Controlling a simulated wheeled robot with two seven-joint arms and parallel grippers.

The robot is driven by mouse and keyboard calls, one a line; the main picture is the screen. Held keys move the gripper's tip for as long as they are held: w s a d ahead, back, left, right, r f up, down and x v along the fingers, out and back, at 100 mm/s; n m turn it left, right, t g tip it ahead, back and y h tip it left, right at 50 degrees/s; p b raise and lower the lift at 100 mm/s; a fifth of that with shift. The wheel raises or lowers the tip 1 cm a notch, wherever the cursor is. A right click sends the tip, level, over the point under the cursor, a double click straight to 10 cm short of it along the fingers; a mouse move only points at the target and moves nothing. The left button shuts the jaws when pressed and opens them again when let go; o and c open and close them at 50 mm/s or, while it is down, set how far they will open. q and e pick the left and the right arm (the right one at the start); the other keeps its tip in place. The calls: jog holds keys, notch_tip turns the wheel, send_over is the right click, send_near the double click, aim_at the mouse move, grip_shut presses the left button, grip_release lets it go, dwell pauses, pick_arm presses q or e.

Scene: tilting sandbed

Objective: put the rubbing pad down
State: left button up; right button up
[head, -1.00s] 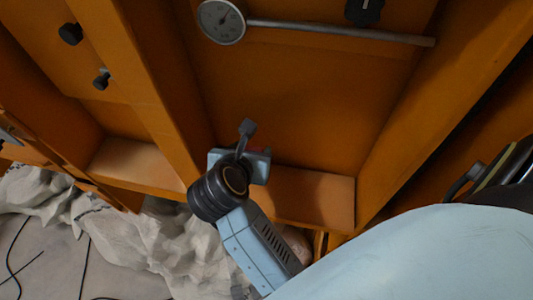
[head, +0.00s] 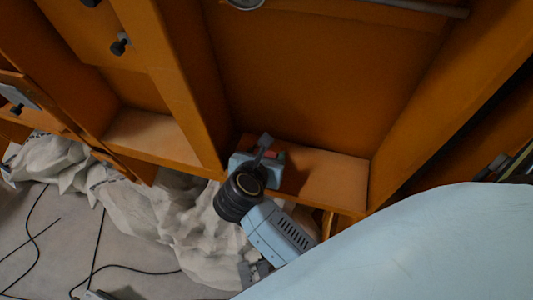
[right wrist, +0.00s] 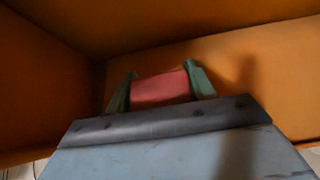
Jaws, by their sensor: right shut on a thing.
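The rubbing pad is a red block (right wrist: 160,88) between the two green fingers of my right gripper in the right wrist view. In the head view only a little red of it shows at the right gripper (head: 270,154). This gripper is shut on the pad. It is at the left part of an orange ledge (head: 335,180), by the foot of an upright divider. In the wrist view, orange surfaces lie close behind the pad. Whether the pad touches the ledge I cannot tell. My left gripper is not clearly in view.
Orange dividers (head: 180,80) flank the bay on both sides. A black knob (head: 120,45) sticks out at upper left. A metal rod (head: 425,8) crosses the top. Crumpled pale sheeting (head: 165,230) and dark cables (head: 95,250) lie below. The ledge right of my gripper is bare.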

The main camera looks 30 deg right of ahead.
jog(key=o, duration=1)
jog(key=shift+f, duration=0.1)
jog(key=shift+r, duration=0.25)
jog(key=v, duration=0.7)
jog(key=shift+s+a, duration=0.1)
jog(key=shift+a, duration=0.1)
